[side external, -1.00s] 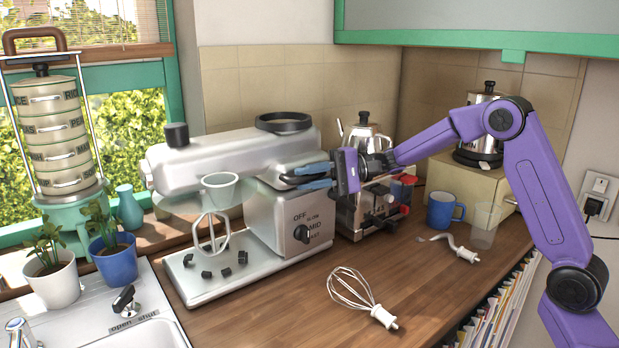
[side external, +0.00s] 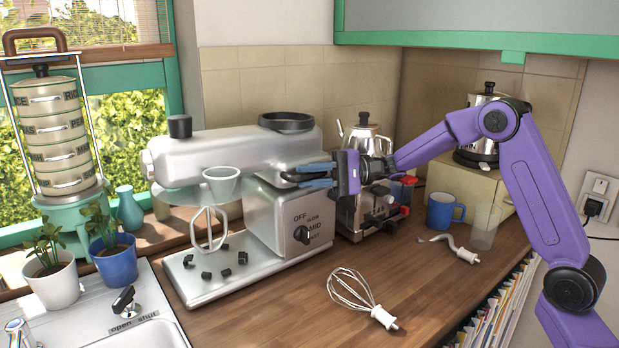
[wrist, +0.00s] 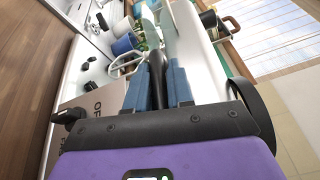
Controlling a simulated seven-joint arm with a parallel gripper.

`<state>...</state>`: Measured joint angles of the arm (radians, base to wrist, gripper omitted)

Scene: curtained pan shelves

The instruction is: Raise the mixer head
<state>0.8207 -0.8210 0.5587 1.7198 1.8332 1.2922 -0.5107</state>
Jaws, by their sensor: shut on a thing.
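The mixer's silver head (side external: 215,155) is nearly level above the base, with a black knob (side external: 180,127) at its left end and a black ring (side external: 286,122) on top at the right. A pale cup-like piece (side external: 221,184) and a white beater (side external: 207,228) hang at its left part. The mixer body (side external: 290,215) carries a black dial. My gripper (side external: 302,175) is at the right side of the head, near its joint with the body. Its blue fingers, seen in the wrist view (wrist: 158,75), are shut on a dark handle (wrist: 156,58) mostly hidden between them.
A wire whisk (side external: 360,298) and a dough hook (side external: 455,247) lie on the wooden counter. Several black bits sit on the mixer's metal base plate (side external: 200,290).

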